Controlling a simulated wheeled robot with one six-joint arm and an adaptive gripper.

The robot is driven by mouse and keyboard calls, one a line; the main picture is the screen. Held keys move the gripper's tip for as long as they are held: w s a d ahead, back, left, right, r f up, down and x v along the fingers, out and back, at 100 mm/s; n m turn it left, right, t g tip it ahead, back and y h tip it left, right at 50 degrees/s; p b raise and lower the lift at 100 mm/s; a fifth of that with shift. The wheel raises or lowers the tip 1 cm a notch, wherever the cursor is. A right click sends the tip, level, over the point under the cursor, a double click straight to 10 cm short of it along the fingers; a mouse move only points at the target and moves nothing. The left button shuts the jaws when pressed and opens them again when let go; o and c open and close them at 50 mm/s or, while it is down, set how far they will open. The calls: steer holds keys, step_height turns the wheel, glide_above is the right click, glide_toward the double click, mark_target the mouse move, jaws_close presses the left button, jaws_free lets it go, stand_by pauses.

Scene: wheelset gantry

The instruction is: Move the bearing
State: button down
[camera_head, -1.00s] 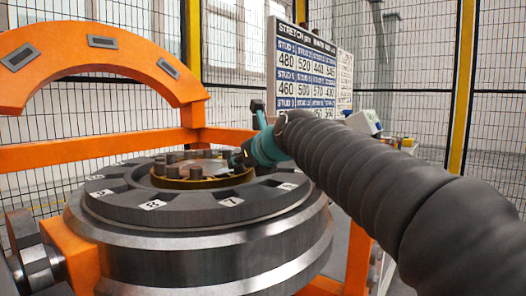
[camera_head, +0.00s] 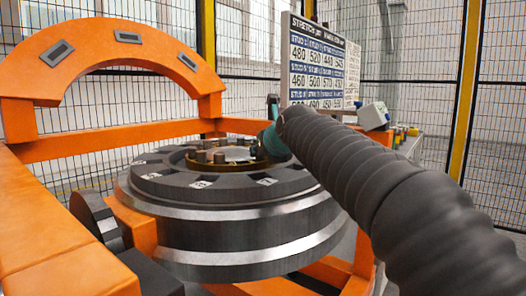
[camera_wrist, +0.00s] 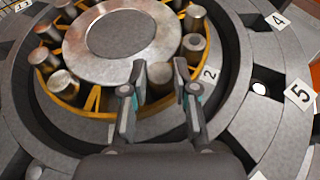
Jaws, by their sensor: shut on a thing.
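The bearing (camera_wrist: 88,97) has a yellow-gold cage, several upright grey metal rollers and a shiny ring in its middle. It shows in the wrist view at the upper left and in the head view (camera_head: 192,165) inside the central opening of the large dark round wheel part (camera_head: 150,188). My gripper (camera_wrist: 160,70) comes from below in the wrist view. Its two fingers straddle a roller at the bearing's near edge, shut on it. In the head view, the gripper is mostly hidden by my dark sleeved arm. The bearing's underside is hidden.
Numbered labels, such as the 5 tag (camera_wrist: 300,95), mark the wheel's top. An orange frame with an arch (camera_head: 120,45) stands around and behind the wheel. A sign board (camera_head: 316,65) and wire fence (camera_head: 415,75) stand behind. Small items sit on a bench at right.

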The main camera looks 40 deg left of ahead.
steer(key=shift+s+a, duration=0.1)
steer(key=c, duration=0.9)
jaws_free()
steer(key=v, duration=1.2)
